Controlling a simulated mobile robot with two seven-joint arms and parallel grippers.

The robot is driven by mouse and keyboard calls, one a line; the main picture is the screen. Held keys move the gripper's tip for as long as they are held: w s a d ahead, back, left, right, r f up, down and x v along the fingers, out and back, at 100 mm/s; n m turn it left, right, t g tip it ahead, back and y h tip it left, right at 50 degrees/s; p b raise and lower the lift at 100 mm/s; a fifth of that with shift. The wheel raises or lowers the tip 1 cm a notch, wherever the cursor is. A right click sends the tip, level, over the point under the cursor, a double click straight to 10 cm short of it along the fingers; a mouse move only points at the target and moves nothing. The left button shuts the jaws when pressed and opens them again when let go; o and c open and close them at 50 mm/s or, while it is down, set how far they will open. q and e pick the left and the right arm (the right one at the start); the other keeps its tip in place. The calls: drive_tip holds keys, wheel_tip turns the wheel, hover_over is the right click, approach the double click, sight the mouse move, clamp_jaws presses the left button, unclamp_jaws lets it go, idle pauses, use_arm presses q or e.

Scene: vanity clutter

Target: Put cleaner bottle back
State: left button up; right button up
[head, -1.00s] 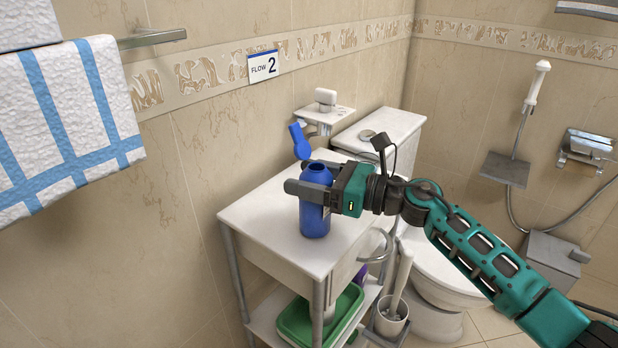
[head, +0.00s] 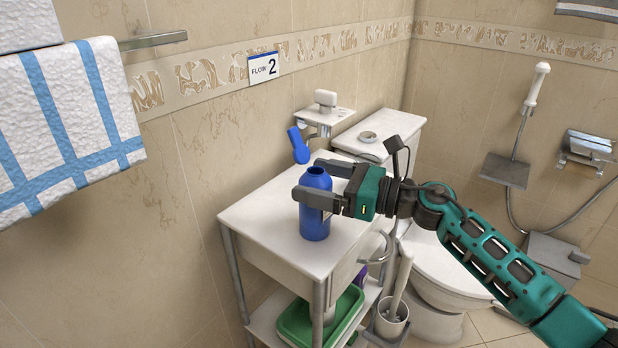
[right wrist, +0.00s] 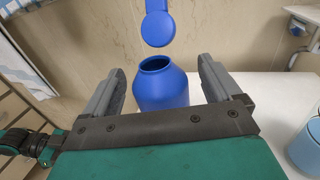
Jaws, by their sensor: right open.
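The blue cleaner bottle (head: 315,222) stands upright on the white cabinet top, its mouth uncovered. A blue paddle-shaped piece, probably its cap (head: 299,145), appears just above and behind the mouth; whether it is attached is unclear. My right gripper (head: 308,177) is open, with its two fingers on either side of the bottle's upper part. The right wrist view shows the bottle (right wrist: 162,90) between the fingers (right wrist: 160,86), with gaps visible on both sides. The cap (right wrist: 157,24) hangs above the mouth there.
The white cabinet top (head: 275,235) has free room left of the bottle. A pale blue container (right wrist: 305,148) stands to the right in the right wrist view. A green basin (head: 297,325) is on the lower shelf. The toilet (head: 440,265) stands right of the cabinet.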

drive_tip(key=v, duration=1)
use_arm(q)
drive_tip(key=shift+d+f+b, duration=0.15)
drive_tip(key=shift+f+b, duration=0.15)
drive_tip(key=shift+b, duration=0.05)
use_arm(e)
drive_tip(key=s+d+f+n+t+h, duration=0.2)
drive_tip(key=s+f+n+h, duration=0.5)
drive_tip(key=s+f+n, duration=0.3)
drive_tip(key=s+d+f+n+t+h, duration=0.2)
drive_tip(key=s+d+f+n+h, duration=0.1)
drive_tip(key=s+f+n+h, duration=0.4)
drive_tip(key=s+f+n, duration=0.3)
drive_tip(key=f+n, duration=0.4)
drive_tip(key=f, duration=0.2)
drive_tip(key=shift+s+f+n, duration=0.2)
drive_tip(key=shift+f+n, duration=0.15)
drive_tip(key=shift+n, duration=0.05)
drive_tip(key=shift+d, duration=0.15)
